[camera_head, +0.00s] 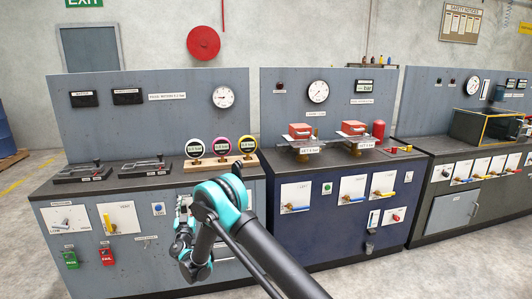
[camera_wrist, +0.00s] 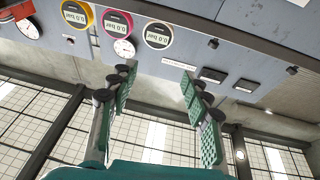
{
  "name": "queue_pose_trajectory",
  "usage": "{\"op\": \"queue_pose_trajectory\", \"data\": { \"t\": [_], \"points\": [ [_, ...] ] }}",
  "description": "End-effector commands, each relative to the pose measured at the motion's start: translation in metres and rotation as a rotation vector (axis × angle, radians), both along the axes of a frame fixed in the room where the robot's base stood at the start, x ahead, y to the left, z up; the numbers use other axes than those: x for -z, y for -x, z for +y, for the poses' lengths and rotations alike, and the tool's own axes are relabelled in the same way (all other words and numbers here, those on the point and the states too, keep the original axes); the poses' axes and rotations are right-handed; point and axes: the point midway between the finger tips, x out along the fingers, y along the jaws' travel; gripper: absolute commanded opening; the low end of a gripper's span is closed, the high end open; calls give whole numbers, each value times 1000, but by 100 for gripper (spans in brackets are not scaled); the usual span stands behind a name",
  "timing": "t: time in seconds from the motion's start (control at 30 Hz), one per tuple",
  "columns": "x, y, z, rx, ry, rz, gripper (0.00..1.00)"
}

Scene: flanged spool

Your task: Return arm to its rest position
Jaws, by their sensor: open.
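My arm (camera_head: 225,200) reaches in from the bottom of the head view, bent at a teal-and-black joint in front of the left bench. My gripper (camera_head: 183,212) is in front of that bench's front panel, partly overlapping the arm in the picture. In the wrist view my gripper (camera_wrist: 157,82) has its two green-padded fingers spread wide, with nothing between them. The wrist picture is upside down. Three round gauges, white (camera_head: 195,148), pink (camera_head: 221,145) and yellow (camera_head: 247,145), stand on a wooden block behind the arm.
The left bench (camera_head: 120,188) carries two black fixtures (camera_head: 82,172). The middle bench (camera_head: 340,165) holds two red-topped blocks (camera_head: 300,130) and a red cylinder (camera_head: 378,130). Valve handles stick out of the front panels. Open floor (camera_head: 30,235) lies at the left.

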Motion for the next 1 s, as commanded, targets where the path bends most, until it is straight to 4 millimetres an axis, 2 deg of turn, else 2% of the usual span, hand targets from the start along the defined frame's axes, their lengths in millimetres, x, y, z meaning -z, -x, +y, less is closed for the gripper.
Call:
{"op": "queue_pose_trajectory", "data": {
  "t": [0.27,0.37,0.57,0.7,0.77,0.87,1.0],
  "points": [
    [-29,-26,-68,125,20,81,48],
    [-42,-36,-105,186,30,128,48],
    [-71,-44,-211,348,64,285,48],
    [-84,-33,-287,445,90,418,48],
    [-87,-24,-319,480,101,478,48],
    [-90,-4,-367,526,118,581,48],
    [-89,34,-429,571,137,733,48]
  ]
}}
